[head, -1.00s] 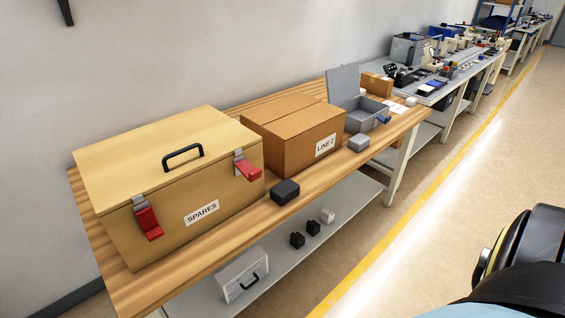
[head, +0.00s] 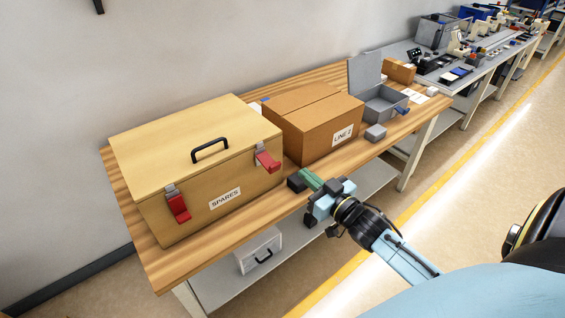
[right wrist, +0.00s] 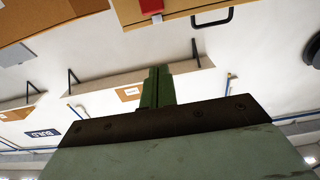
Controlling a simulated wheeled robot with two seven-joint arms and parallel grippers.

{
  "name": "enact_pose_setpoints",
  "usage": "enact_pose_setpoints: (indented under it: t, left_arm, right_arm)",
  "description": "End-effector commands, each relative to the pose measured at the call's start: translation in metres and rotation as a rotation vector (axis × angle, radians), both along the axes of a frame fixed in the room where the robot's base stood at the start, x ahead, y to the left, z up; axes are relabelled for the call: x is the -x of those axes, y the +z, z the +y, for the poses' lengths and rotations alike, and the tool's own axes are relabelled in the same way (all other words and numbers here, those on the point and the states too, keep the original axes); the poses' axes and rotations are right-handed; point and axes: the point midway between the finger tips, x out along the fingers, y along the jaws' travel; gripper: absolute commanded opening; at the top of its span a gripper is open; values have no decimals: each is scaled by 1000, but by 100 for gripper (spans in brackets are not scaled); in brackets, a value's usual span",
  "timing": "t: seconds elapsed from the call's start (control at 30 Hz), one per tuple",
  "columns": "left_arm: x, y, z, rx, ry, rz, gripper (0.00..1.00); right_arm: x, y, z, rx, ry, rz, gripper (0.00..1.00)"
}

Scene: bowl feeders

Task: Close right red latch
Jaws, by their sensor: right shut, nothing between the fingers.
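The tan SPARES box (head: 190,185) stands with its lid down on the wooden bench. Its right red latch (head: 268,163) is at the upper right of the front, below a grey catch; the red lever appears to stick out from the front. It also shows at the top edge of the right wrist view (right wrist: 151,6). The left red latch (head: 179,208) is at the front's left. My right gripper (head: 308,178), with green fingers, is shut and empty, right of the right latch and apart from it. The fingers show together in the right wrist view (right wrist: 158,86). My left gripper is not in view.
A cardboard box labelled LINE 2 (head: 318,128) stands right of the SPARES box. An open grey case (head: 384,105) and a small grey block (head: 376,132) are farther right.

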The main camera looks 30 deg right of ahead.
Motion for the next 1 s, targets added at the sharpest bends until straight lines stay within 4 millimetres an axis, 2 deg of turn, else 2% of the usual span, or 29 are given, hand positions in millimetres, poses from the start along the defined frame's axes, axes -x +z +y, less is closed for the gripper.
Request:
enact_pose_setpoints:
  t: [0.57,0.6,0.73,1.0]
  left_arm:
    - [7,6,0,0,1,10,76]
    - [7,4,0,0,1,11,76]
    - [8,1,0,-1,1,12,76]
    - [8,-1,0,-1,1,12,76]
  right_arm:
    - [-98,2,7,2,-2,1,0]
    - [-98,-8,7,0,-3,5,0]
    - [-101,-25,8,-1,-3,6,0]
    - [-105,-38,8,1,-1,3,0]
